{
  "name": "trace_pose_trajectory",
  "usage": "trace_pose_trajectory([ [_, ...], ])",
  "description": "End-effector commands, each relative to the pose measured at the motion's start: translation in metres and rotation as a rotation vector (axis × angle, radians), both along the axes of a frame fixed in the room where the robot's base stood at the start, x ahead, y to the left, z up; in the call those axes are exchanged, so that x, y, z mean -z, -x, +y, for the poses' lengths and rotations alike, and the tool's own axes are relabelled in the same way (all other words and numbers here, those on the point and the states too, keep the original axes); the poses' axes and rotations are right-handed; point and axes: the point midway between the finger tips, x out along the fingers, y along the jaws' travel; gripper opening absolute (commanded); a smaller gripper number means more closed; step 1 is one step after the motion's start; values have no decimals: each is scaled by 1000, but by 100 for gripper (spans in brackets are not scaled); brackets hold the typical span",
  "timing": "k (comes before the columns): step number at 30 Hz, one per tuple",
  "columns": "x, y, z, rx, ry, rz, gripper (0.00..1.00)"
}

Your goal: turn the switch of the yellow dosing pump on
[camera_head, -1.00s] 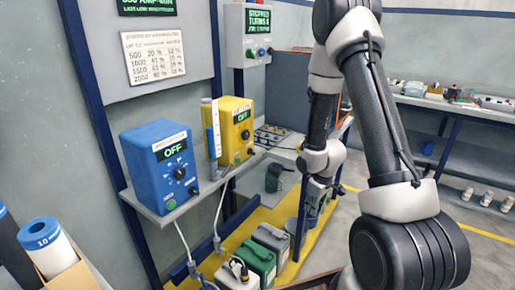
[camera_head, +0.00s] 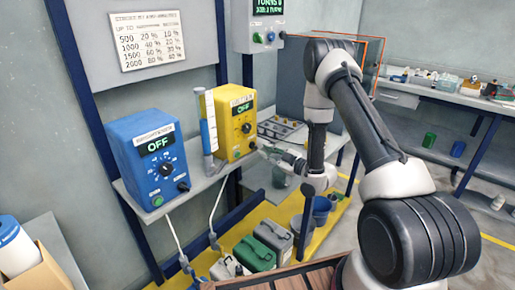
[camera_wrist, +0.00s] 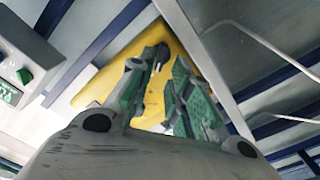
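The yellow dosing pump (camera_head: 224,117) stands on the wall shelf, and its green display reads OFF. It has a dial on its front and a small dark switch (camera_head: 252,145) low at the right. In the wrist view the yellow pump body (camera_wrist: 108,82) lies beyond the fingers, with a black round part (camera_wrist: 163,50) near the fingertips. My gripper (camera_head: 266,151) is just right of the pump's lower front, close to the switch. In the wrist view my gripper (camera_wrist: 160,72) has its fingers apart with nothing between them. I cannot tell whether it touches the switch.
A blue pump (camera_head: 150,160), also reading OFF, stands left on the shelf (camera_head: 190,187). A clear cylinder (camera_head: 208,130) stands between the pumps. A grey control box (camera_head: 256,25) hangs above. Canisters (camera_head: 255,254) and buckets (camera_head: 321,210) stand below on a yellow floor strip.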

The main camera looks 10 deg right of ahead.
Motion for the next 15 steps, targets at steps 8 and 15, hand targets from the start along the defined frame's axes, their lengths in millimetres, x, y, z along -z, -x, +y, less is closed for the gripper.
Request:
trace_pose_trajectory([
  [8, 0, -36, 28, -2, 0, 0, 20],
  [15, 0, -47, 34, 0, 0, 3, 20],
])
